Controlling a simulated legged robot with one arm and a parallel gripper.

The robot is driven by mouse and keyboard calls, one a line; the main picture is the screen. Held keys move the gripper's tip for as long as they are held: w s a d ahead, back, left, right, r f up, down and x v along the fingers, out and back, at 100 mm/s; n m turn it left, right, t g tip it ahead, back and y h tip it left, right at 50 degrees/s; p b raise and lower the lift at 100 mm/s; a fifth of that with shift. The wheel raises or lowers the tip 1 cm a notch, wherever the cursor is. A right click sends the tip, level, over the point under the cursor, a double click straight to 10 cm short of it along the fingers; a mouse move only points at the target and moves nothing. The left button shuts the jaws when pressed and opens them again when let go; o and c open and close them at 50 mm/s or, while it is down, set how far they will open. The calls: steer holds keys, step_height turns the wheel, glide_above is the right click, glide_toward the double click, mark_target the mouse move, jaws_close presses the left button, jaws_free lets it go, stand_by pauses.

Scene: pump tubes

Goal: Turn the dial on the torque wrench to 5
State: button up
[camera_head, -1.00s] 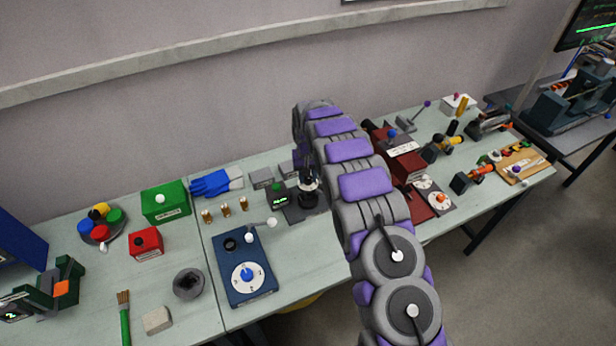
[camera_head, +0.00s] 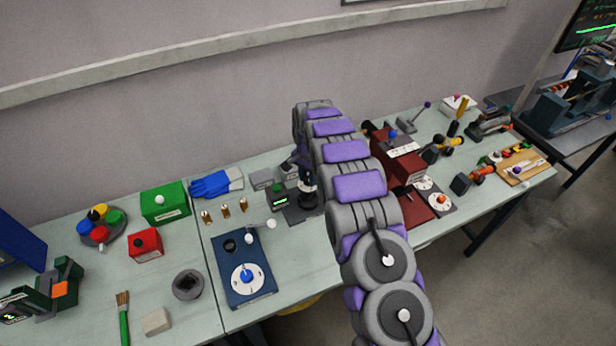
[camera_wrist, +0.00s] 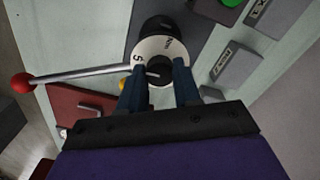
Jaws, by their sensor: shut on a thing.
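In the head view the torque wrench device (camera_head: 304,205) is a dark unit on the bench, beside a small green display. My gripper (camera_head: 300,165) is over it there, partly hidden by my arm.
A rod with a red ball (camera_wrist: 23,82) sticks out left of the dial. Grey labelled blocks (camera_wrist: 232,65) lie to its right. A blue dial box (camera_head: 243,268), brass pieces (camera_head: 225,210) and maroon boxes (camera_head: 405,168) stand nearby on the bench.

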mark_target(307, 179)
steer(key=shift+w+a+r, duration=0.1)
steer(key=shift+w+r, duration=0.1)
stand_by(0.4)
steer(key=o, duration=0.7)
steer(key=shift+c, duration=0.2)
steer(key=o, duration=0.4)
steer(key=shift+f, duration=0.15)
steer(key=shift+s, duration=0.1)
step_height(307, 179, up, 17)
steer(key=shift+a, duration=0.15)
